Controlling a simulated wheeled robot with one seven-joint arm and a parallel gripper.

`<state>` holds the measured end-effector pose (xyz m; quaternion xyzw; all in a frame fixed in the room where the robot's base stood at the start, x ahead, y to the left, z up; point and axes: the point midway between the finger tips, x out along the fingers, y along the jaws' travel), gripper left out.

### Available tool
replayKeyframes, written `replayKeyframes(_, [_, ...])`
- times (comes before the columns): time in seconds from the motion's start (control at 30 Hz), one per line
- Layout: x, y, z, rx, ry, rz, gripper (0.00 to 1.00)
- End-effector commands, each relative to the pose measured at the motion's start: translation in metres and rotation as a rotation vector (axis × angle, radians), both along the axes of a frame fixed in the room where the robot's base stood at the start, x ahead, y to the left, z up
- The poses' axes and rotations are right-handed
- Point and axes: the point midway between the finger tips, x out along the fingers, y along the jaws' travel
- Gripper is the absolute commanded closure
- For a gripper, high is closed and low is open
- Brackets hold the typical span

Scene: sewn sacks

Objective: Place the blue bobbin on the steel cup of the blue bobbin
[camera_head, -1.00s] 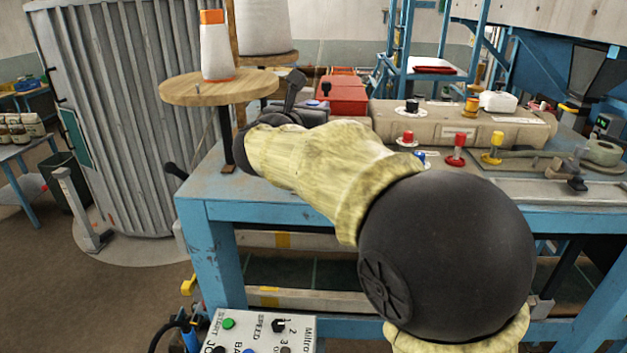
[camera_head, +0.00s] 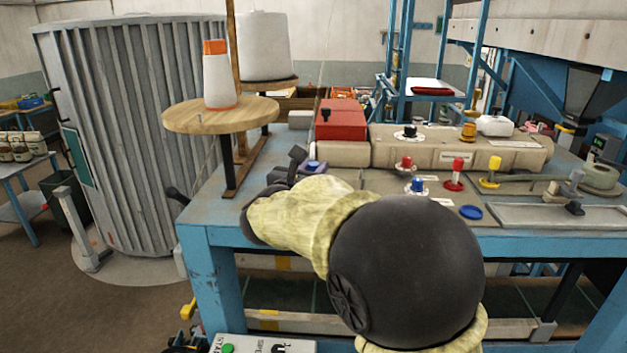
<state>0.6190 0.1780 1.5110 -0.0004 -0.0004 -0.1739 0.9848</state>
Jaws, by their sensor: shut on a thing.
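My gripper (camera_head: 300,165) is low over the left part of the blue bench, at the end of my sleeved arm. It is shut on a small blue thing (camera_head: 314,166), which I take as the blue bobbin; the dark fingers and my sleeve hide most of it. Another blue-topped piece (camera_head: 417,185) stands upright on a pale base to the right of my arm, apart from the gripper. I cannot clearly make out which piece is the steel cup.
Red pieces (camera_head: 457,172) and a yellow piece (camera_head: 493,171) stand on the bench to the right. A flat blue disc (camera_head: 470,212) lies near its front edge. A red box (camera_head: 341,119) and a beige case (camera_head: 440,146) stand behind. A round wooden stand (camera_head: 185,117) rises at left.

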Motion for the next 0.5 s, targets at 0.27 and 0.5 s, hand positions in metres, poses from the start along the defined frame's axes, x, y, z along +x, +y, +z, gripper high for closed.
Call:
replayKeyframes(0.27, [0.0, 0.0, -0.029, -0.002, 0.001, 0.0, 1.0])
replayKeyframes(0.5, [0.0, 0.0, -0.03, 0.0, 0.0, 0.0, 1.0])
